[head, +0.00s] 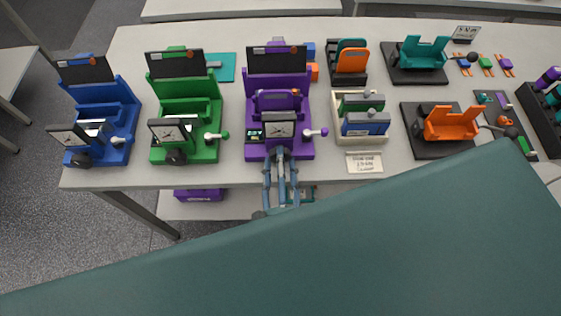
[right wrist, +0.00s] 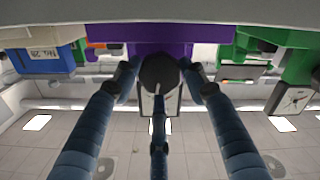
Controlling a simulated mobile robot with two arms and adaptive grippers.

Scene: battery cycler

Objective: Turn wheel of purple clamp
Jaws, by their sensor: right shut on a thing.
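The purple clamp (head: 290,105) stands at the front middle of the table, with a black back panel, a dial and a small lever with a pale purple ball on its right. Its dark round wheel (right wrist: 159,72) faces the right wrist camera; in the head view it is mostly hidden under the dial and behind my fingers. My right gripper (head: 280,161) comes up from the table's front edge and is shut on the wheel. In the right wrist view my right gripper (right wrist: 160,76) has a finger on each side of the wheel and a middle finger in front. My left gripper does not show.
A green clamp (head: 198,110) and a blue clamp (head: 111,98) stand to the left. A cream bin (head: 341,119) with battery-like blocks and a small label (head: 364,162) lie close to the right. An orange cradle (head: 452,124) is farther right.

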